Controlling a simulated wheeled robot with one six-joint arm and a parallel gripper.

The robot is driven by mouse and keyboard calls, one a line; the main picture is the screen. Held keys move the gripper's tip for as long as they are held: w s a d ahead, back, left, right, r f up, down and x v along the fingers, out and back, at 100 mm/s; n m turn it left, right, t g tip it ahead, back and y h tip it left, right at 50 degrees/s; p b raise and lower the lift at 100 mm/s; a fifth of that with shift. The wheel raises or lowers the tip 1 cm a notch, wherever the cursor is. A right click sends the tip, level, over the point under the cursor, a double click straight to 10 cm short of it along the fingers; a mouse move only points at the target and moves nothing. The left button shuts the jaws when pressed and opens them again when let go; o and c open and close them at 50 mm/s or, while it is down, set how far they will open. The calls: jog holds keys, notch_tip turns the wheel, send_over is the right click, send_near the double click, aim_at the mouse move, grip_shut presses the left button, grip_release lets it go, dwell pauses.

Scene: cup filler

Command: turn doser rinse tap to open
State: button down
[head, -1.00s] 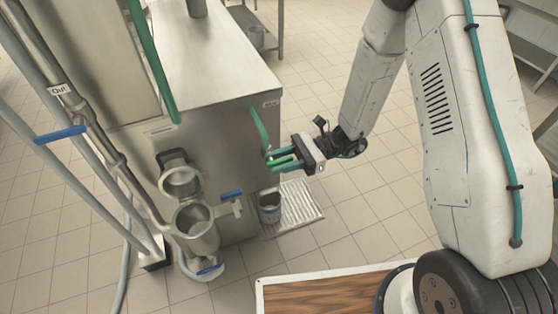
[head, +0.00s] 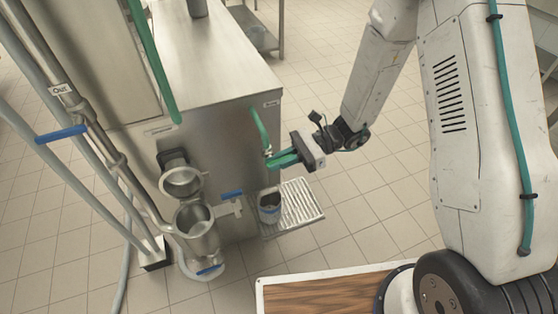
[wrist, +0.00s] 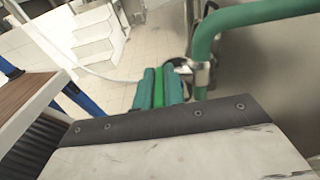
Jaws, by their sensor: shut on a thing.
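My gripper (head: 279,160) is at the right front corner of the steel machine, beside the lower end of a green pipe (head: 259,127). Its teal fingers are shut on a bright green tap handle (wrist: 158,88), which shows as a strip between them in the wrist view. In that view the tap's metal body (wrist: 201,75) is just right of the fingers, under the green pipe (wrist: 240,17). In the head view the fingers mostly hide the handle. No label on this tap is readable.
A steel cup (head: 269,207) stands on a ribbed tray (head: 301,207) below my gripper. Blue-handled taps sit at the left, one on the pipe marked Out (head: 60,134) and one beside the steel funnel (head: 231,194). Tiled floor right of the tray is clear.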

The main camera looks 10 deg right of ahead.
aim_at(271, 162)
jog(key=h, duration=0.2)
jog(key=t+h, duration=0.1)
jog(key=h, duration=0.1)
jog(key=shift+a+r, duration=0.15)
jog(key=shift+r, duration=0.25)
jog(key=h, duration=0.2)
jog(key=t+h, duration=0.1)
jog(key=h, duration=0.1)
jog(key=shift+a+r, duration=0.15)
jog(key=shift+a, duration=0.1)
jog(key=h, duration=0.1)
jog(key=t+h, duration=0.1)
jog(key=h, duration=0.2)
jog(key=shift+s+a+r, duration=0.1)
jog(key=shift+a, duration=0.2)
jog(key=shift+s+a+t+h, duration=0.15)
jog(key=shift+t+h, duration=0.55)
jog(key=shift+h, duration=1.2)
jog(key=c, duration=1.5)
grip_release()
notch_tip(271, 162, up, 8)
jog(key=shift+a+f, duration=0.1)
